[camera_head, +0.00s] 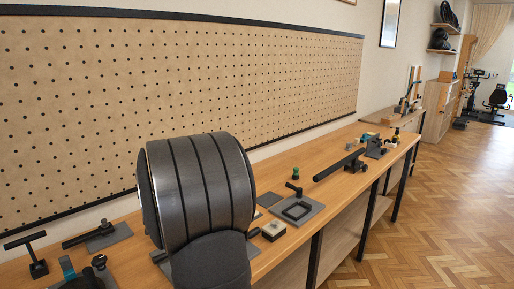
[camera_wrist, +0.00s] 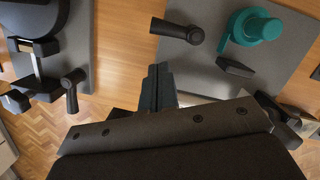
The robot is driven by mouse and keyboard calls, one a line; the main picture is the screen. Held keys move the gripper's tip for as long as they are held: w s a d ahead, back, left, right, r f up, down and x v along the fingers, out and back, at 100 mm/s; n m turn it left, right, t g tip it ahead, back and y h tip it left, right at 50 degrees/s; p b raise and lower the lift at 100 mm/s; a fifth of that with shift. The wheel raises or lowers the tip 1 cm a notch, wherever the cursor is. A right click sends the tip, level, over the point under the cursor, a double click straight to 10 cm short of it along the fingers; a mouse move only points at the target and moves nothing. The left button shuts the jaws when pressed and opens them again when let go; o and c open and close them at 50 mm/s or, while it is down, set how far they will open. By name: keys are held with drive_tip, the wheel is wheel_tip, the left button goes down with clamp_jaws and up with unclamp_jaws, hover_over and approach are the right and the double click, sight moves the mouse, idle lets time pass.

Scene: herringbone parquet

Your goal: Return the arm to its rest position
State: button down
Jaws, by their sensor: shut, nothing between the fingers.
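My gripper (camera_wrist: 158,88) shows in the middle of the wrist view, its narrow dark fingers together with nothing held. It hangs above the wooden workbench, between two grey plates with fittings. In the head view the gripper is not seen; a large dark ribbed part of my arm stands in front of the workbench (camera_head: 258,178) and hides part of it.
In the wrist view, the right grey plate (camera_wrist: 204,62) carries a teal fitting (camera_wrist: 256,27) and a black handle (camera_wrist: 177,31). Another black handle (camera_wrist: 73,88) is at left. In the head view, a long black bar (camera_head: 338,165) and pegboard (camera_head: 290,70) show. Parquet (camera_head: 450,220) is clear.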

drive_tip(key=x, duration=0.6)
drive_tip(key=shift+w+f, duration=0.3)
drive_tip(key=shift+f, duration=0.05)
drive_tip(key=shift+d+f, duration=0.25)
drive_tip(key=shift+w+d+r, duration=0.1)
drive_tip(key=shift+w+d, duration=0.05)
drive_tip(key=shift+d, duration=0.8)
drive_tip(key=shift+a, duration=0.1)
